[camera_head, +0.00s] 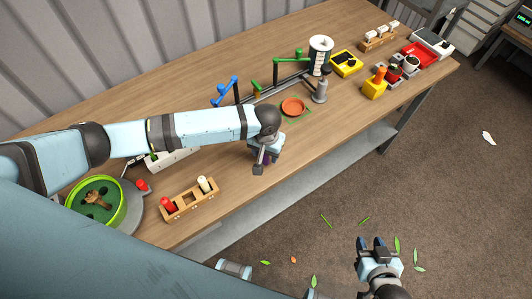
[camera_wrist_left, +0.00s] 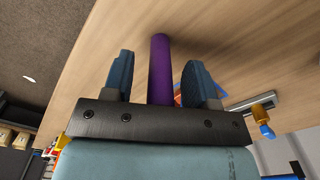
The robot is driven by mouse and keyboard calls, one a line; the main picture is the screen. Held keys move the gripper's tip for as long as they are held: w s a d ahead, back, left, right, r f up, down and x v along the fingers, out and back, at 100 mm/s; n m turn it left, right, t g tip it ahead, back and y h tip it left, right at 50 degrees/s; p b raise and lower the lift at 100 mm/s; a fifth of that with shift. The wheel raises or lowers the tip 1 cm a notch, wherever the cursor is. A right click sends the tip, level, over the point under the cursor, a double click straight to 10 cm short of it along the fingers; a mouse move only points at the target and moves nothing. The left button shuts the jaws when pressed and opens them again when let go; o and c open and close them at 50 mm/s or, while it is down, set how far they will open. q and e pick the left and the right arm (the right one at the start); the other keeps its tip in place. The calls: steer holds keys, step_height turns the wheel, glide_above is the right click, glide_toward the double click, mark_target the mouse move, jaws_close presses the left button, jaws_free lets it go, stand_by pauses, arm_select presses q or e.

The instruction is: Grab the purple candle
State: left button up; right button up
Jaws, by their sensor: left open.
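The purple candle (camera_wrist_left: 160,70) stands out in the left wrist view, between the two blue fingers of my left gripper (camera_wrist_left: 160,82). There is a visible gap on both sides, so the gripper is open and not closed on it. In the head view my left gripper (camera_head: 262,160) is over the front part of the table, and it hides nearly all of the candle. My right gripper (camera_head: 371,243) is off the table, above the floor at the lower right. Its two fingers are apart and nothing is between them.
A wooden holder (camera_head: 189,205) with a red and a cream candle is on the wooden table (camera_head: 215,120), left of my left gripper. A green round bowl (camera_head: 121,210) stands further left. An orange dish (camera_head: 292,107) and a grey stand (camera_head: 320,92) are behind. Leaves lie on the floor.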

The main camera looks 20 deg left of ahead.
arm_select(q)
jaws_close()
stand_by(0.3)
